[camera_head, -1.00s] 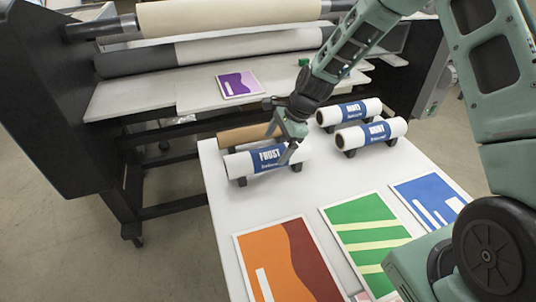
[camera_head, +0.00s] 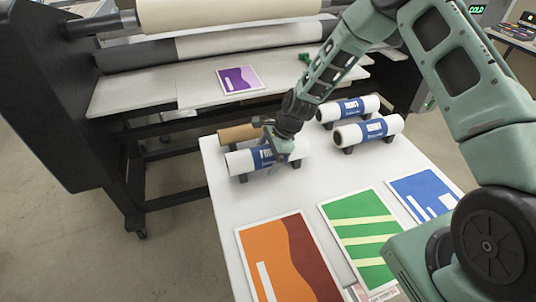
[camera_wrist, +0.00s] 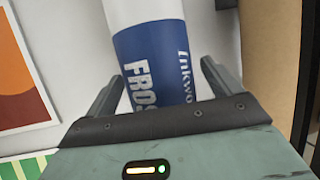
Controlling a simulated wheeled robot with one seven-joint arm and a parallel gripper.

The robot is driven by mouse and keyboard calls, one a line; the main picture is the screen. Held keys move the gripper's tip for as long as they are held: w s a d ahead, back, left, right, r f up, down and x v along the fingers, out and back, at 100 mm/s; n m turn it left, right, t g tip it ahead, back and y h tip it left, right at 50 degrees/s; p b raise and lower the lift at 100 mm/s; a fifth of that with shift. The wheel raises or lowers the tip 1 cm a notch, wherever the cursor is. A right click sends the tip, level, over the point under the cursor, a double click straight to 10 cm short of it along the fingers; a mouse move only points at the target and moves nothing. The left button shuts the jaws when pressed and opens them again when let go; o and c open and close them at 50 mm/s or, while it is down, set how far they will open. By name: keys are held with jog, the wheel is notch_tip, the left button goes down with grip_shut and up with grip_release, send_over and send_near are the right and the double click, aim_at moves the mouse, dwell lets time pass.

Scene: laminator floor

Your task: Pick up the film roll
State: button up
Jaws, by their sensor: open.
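A white film roll with a blue band lettered "FROS…" (camera_wrist: 155,62) lies between the two open fingers of my gripper (camera_wrist: 162,88) in the wrist view. In the head view this film roll (camera_head: 240,162) rests on dark supports at the table's far left, and my gripper (camera_head: 279,160) is down over it, hiding part of its band. The fingers stand on either side of the roll; I cannot tell whether they touch it. Two more white rolls with blue bands lie to the right, one farther back (camera_head: 330,112) and one nearer (camera_head: 394,124).
A brown roll (camera_head: 238,133) lies close behind the film roll. Orange (camera_head: 275,262), green (camera_head: 352,219) and blue (camera_head: 425,190) prints lie on the white table (camera_head: 225,200). The laminator (camera_head: 60,100) stands behind, with a purple print (camera_head: 240,80) on its shelf.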

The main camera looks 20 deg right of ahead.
jog(key=c, duration=1.4)
jog(key=shift+r, duration=0.2)
